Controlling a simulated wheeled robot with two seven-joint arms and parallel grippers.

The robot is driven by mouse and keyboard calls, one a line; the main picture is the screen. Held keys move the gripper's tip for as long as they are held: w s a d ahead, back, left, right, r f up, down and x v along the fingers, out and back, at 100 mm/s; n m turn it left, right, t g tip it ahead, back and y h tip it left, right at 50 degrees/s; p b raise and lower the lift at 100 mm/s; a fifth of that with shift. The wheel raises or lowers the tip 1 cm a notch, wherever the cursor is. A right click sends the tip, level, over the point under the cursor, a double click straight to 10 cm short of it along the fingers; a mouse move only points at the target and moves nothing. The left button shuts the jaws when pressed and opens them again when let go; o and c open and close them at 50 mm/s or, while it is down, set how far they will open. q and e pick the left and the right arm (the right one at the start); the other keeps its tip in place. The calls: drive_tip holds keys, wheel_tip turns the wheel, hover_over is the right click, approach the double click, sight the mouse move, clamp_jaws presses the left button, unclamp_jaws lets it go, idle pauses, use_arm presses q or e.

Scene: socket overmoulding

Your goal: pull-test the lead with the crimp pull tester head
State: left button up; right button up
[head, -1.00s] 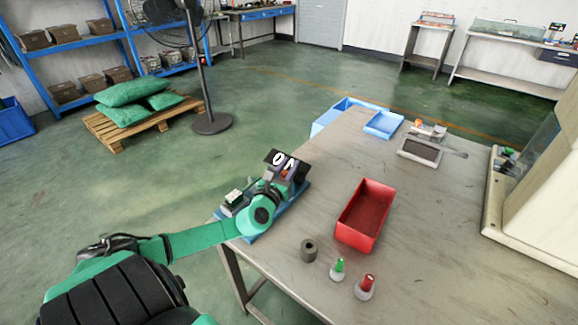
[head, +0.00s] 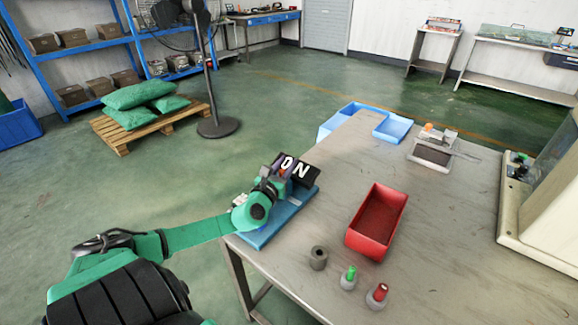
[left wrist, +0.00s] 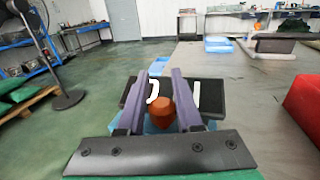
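The pull tester is at the table's left edge in the head view, with a blue base (head: 293,211) and a black display (head: 306,173) reading what looks like "0 N". In the left wrist view the display (left wrist: 226,100) lies beyond my fingers. My left gripper (head: 274,183) is over the tester base and partly hides it. In the left wrist view its two purple fingers (left wrist: 167,80) stand apart, with a rounded orange-brown part (left wrist: 160,114) between them. Whether they grip it I cannot tell. I cannot make out the lead. My right gripper is not in view.
A red bin (head: 352,241), a grey cylinder (head: 318,258), a green-topped piece (head: 348,279) and a red-topped piece (head: 378,296) stand right of the tester. A blue tray (head: 393,128) and a beige machine (head: 545,215) are farther off. The front right tabletop is clear.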

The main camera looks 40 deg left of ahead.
use_arm(q)
drive_tip(key=o, duration=0.3)
drive_tip(key=shift+a, duration=0.3)
drive_tip(key=shift+s, duration=0.1)
drive_tip(key=p+v, duration=0.2)
drive_tip(key=v, duration=1.2)
drive_tip(key=shift+s, duration=0.15)
